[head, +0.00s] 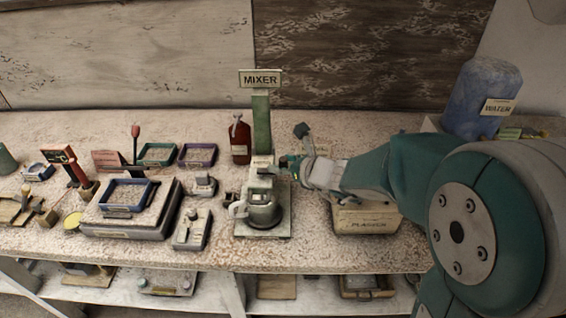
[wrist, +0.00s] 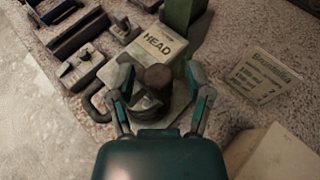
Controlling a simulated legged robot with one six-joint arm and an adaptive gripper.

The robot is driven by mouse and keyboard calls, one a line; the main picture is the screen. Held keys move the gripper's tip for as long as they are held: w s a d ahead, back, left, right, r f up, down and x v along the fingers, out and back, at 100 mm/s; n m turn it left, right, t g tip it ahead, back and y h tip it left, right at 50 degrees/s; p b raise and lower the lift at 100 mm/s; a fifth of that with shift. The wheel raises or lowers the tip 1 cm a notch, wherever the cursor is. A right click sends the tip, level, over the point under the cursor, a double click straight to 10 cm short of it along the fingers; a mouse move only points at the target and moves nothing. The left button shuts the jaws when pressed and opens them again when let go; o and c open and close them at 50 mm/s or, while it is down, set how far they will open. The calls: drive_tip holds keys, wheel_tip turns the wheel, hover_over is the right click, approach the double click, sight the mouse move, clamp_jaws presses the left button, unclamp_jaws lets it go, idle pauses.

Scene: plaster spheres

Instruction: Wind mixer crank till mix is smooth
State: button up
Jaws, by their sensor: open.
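The mixer (head: 264,214) stands on a pale base plate mid-bench, below a MIXER sign (head: 260,79) on a green post. In the wrist view its grey body (wrist: 150,103) lies between my fingers, with a brown round knob (wrist: 157,76) on top. A curved grey handle (wrist: 93,104) sticks out on its left; I cannot tell whether this or the knob is the crank. My gripper (head: 287,164) is open at the upper right of the mixer; in the wrist view its fingers (wrist: 159,74) stand either side of the knob, with contact unclear. The mix is not visible.
A PLASTER box (head: 366,218) stands under my arm. A blue WATER jug (head: 482,95) is at the back right, and a red bottle (head: 240,141) behind the mixer. Trays and a scale (head: 125,222) fill the left.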

clamp_jaws()
drive_tip(key=shift+w+n, duration=0.1)
drive_tip(key=shift+n, duration=0.2)
drive_tip(key=w+n+g+y, duration=0.1)
drive_tip(key=n+g+y, duration=0.1)
drive_tip(key=shift+w+g, duration=0.15)
drive_tip(key=shift+g, duration=0.15)
drive_tip(key=shift+w+a+n+g+y, duration=0.2)
drive_tip(key=shift+w+a+n+g, duration=0.4)
drive_tip(key=shift+n+g, duration=1.35)
drive_tip(key=shift+w+a+n+g+y, duration=0.2)
drive_tip(key=shift+w+a+n+g, duration=0.4)
drive_tip(key=shift+n+g, duration=1.35)
drive_tip(key=shift+w+a+n+g+y, duration=0.2)
drive_tip(key=shift+w+a+n+g, duration=0.4)
drive_tip(key=shift+n+g, duration=1.35)
drive_tip(key=shift+w+d+g, duration=0.1)
drive_tip(key=shift+g, duration=0.25)
